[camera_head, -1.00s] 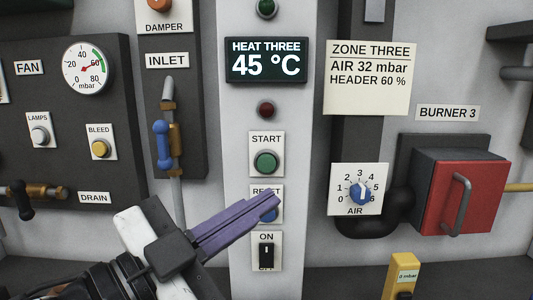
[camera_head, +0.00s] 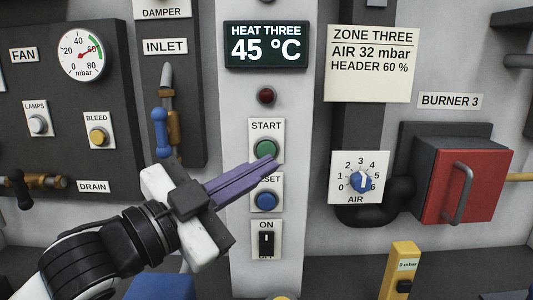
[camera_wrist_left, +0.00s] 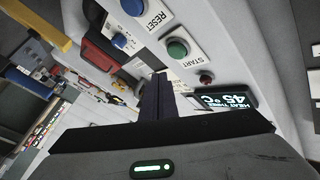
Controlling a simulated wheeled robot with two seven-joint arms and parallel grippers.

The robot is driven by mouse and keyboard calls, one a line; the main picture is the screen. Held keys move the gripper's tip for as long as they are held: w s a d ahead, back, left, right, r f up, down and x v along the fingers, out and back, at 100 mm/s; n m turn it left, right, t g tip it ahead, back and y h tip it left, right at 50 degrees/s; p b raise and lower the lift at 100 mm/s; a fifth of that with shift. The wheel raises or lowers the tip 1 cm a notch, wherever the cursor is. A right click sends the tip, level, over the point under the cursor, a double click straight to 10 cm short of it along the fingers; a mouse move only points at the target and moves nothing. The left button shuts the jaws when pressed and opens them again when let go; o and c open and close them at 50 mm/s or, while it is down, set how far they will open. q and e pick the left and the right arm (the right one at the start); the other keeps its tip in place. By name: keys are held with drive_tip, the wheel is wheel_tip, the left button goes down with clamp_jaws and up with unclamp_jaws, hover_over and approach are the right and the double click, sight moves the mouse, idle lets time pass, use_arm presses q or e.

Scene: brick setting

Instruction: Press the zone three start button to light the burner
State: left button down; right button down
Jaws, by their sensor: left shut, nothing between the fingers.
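The green START button (camera_head: 265,149) sits on a white plate on the pale column, and it also shows in the left wrist view (camera_wrist_left: 177,48). My left gripper (camera_head: 275,163) is shut and empty. Its purple fingers overlap the lower part of the START plate and the top of the RESET plate in the head view. I cannot tell whether the tips touch anything. The HEAT THREE display (camera_head: 265,46) reads 45 °C. A dark red lamp (camera_head: 265,96) sits between display and button. My right gripper is not in view.
Below START are the blue RESET button (camera_head: 265,201) and a black ON switch (camera_head: 266,242). To the right are the blue AIR dial (camera_head: 361,181), showing near 4, and the red burner box (camera_head: 462,185). A ZONE THREE note (camera_head: 371,64) reads AIR 32 mbar, HEADER 60 %.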

sight(266, 150)
use_arm(q)
drive_tip(key=w, duration=0.2)
drive_tip(key=shift+w+p, duration=0.35)
idle(1.3)
drive_tip(key=shift+w, duration=0.1)
idle(0.5)
drive_tip(key=shift+w+p, duration=0.3)
drive_tip(key=shift+p, duration=0.05)
